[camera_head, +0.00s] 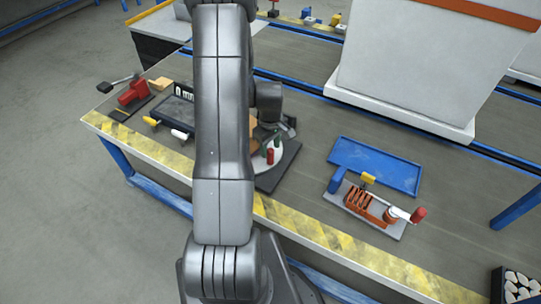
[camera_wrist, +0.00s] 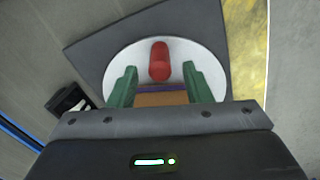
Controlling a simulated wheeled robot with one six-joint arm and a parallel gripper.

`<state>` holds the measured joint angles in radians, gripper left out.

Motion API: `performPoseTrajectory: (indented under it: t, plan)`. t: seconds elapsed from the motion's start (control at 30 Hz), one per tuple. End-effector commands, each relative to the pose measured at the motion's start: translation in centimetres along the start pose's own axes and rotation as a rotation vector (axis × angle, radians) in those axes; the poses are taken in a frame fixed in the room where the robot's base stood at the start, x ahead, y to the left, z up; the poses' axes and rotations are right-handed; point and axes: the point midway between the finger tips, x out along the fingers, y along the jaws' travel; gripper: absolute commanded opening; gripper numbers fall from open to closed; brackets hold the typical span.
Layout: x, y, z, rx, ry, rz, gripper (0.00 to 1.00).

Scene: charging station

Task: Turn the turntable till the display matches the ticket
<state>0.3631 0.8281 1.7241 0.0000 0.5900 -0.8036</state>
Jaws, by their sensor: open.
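The turntable is a white disc (camera_head: 262,165) on a dark square base, partly hidden behind my arm in the head view. The white disc (camera_wrist: 115,58) shows more fully in the wrist view. A red upright handle (camera_head: 270,156) stands on it; the handle (camera_wrist: 160,58) also shows in the wrist view. My gripper (camera_wrist: 159,67) has green fingers, open, one on each side of the red handle's line, with gaps on both sides. A brown block with a purple edge (camera_wrist: 162,97) lies between the fingers, nearer the palm. A display (camera_head: 185,91) with partly hidden characters stands left of my arm. I cannot identify the ticket.
A red clamp-like device (camera_head: 133,93) sits at the far left. A blue tray (camera_head: 375,165) and a fixture with an orange spring and red-knobbed lever (camera_head: 372,205) lie to the right. A large white cabinet (camera_head: 420,60) stands behind. A yellow-striped edge (camera_head: 310,232) borders the bench front.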

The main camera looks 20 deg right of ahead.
Motion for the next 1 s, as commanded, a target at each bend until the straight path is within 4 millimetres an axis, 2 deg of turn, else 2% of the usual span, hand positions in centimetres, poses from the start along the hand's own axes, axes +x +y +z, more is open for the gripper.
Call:
performPoseTrajectory:
  t: [0.1,0.3,0.67,0.77,0.9,1.0]
  plan:
    - [2.2,0.0,0.0,0.000,-0.002,-0.002,0.45]
    - [4.1,0.0,0.0,0.000,-0.001,-0.001,0.45]
    - [4.6,0.0,0.0,0.000,0.001,0.001,0.45]
    - [4.6,0.0,0.0,0.000,0.001,0.001,0.29]
    - [4.6,0.0,0.0,0.000,0.001,0.001,0.02]
    - [4.5,0.0,0.0,0.000,0.001,0.001,0.00]
